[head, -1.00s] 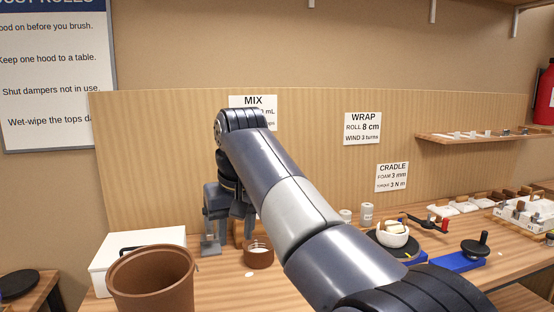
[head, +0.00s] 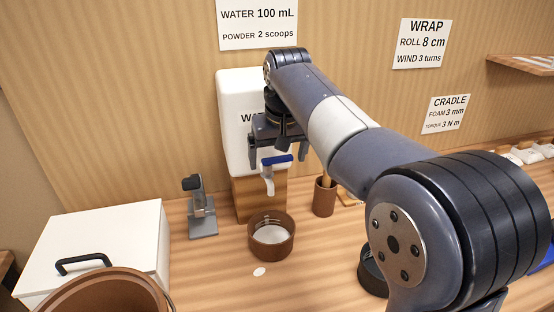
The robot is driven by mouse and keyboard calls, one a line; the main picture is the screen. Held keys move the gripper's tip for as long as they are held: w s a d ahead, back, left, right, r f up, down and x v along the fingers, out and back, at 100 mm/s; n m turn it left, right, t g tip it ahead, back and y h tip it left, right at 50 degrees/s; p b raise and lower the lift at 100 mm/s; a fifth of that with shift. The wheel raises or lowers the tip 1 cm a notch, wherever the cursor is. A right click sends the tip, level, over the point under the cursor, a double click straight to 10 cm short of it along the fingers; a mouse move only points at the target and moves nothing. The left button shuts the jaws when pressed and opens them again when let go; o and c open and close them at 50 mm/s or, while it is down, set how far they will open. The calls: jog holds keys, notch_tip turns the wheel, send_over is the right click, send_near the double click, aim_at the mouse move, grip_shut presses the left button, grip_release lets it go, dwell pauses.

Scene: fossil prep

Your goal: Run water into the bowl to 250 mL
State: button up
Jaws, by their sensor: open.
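A white water tank (head: 235,110) stands on a wooden block against the back panel, its lettering partly hidden by my arm. Its tap (head: 268,180) has a blue lever (head: 278,160) and a pale spout pointing down. The brown bowl (head: 271,252) stands on the bench just below the spout, with marks on its inner wall and a pale bottom. I cannot tell how much water is in it, and no stream shows. My gripper (head: 280,148) is open and empty, pointing down over the tap, at or just above the lever; contact cannot be told.
A wall sign (head: 258,22) reads water 100 mL, powder 2 scoops. A grey stand (head: 202,212) is left of the bowl, and a brown cup (head: 324,198) right of it. A white box (head: 100,240) and brown bucket (head: 100,294) fill the front left. A white spot lies before the bowl.

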jog(key=shift+f, duration=0.2)
jog(key=shift+c, duration=0.5)
jog(key=c, duration=1.4)
jog(key=shift+w+a+n+g+y, duration=0.15)
jog(key=shift+w+n+y, duration=0.1)
jog(key=shift+n, duration=0.8)
jog(key=shift+w+n+g+y, duration=0.1)
jog(key=shift+n+y, duration=0.1)
jog(key=shift+n, duration=0.8)
jog(key=shift+w+a+n+g+y, duration=0.15)
jog(key=shift+w+n+y, duration=0.1)
jog(key=shift+n, duration=0.8)
